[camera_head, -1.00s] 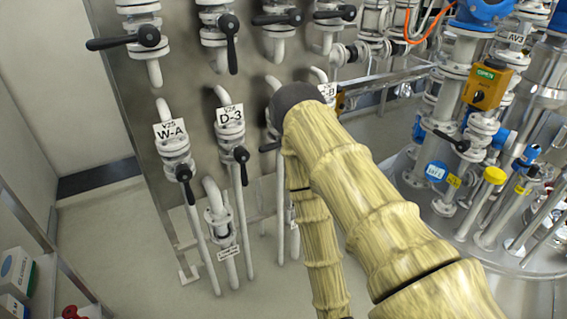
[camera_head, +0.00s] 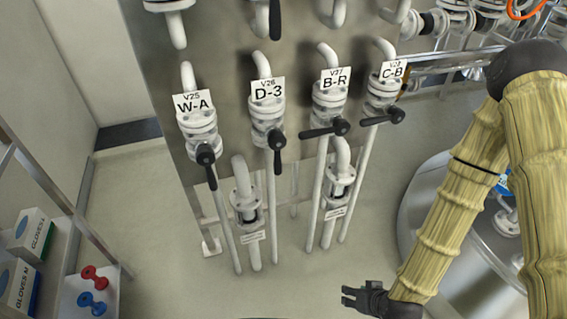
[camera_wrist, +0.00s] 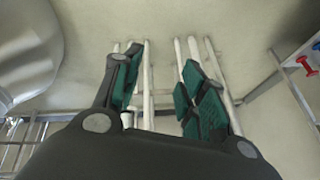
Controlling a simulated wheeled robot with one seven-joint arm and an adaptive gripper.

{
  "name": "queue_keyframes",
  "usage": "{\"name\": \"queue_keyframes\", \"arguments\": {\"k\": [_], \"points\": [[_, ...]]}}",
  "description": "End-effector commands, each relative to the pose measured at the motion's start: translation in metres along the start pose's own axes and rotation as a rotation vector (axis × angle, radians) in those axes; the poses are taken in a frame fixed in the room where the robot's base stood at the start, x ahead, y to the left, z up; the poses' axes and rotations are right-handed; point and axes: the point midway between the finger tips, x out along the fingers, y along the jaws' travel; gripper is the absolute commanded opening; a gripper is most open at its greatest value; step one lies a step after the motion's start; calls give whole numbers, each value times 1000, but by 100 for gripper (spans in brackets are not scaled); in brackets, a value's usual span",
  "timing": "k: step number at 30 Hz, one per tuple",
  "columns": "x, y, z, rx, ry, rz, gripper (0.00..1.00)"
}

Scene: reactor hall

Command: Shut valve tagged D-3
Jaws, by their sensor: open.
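The valve tagged D-3 (camera_head: 267,122) is on the pipe panel in the head view, second from the left in the lower row. Its black lever handle (camera_head: 277,150) points down, along its pipe. My gripper (camera_head: 350,299) is low at the bottom of the head view, below and to the right of the D-3 valve and well apart from it. In the wrist view its green-padded fingers (camera_wrist: 160,95) are spread open with nothing held between them. White vertical pipes show beyond the fingers; no valve handle or tag can be seen there.
Valve W-A (camera_head: 199,130) is left of D-3, its lever down. Valves B-R (camera_head: 329,101) and C-B (camera_head: 385,92) are to the right, levers sideways. A shelf with glove boxes (camera_head: 32,235) stands at left. The floor before the panel is clear.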

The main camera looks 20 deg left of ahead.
Motion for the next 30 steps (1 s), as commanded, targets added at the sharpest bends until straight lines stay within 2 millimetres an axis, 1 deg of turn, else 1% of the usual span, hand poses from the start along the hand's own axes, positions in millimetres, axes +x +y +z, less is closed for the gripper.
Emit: {"name": "queue_keyframes", "arguments": {"k": [1,2,3,5,6,8,9,12,15,19,23,30], "points": [[16,-21,-38,-59,124,-54,42],[16,-36,-63,-96,199,-84,42],[14,-56,-94,-145,296,-123,42],[4,-87,-137,-213,441,-176,42],[-5,-106,-163,-254,532,-206,42],[-22,-132,-196,-308,659,-244,42],[-34,-148,-215,-338,736,-267,42],[-63,-179,-249,-393,889,-308,42],[-84,-199,-267,-425,986,-332,42],[-96,-211,-278,-442,1037,-345,42],[-92,-218,-288,-445,1042,-347,42],[-75,-235,-315,-443,1039,-347,42]]}}
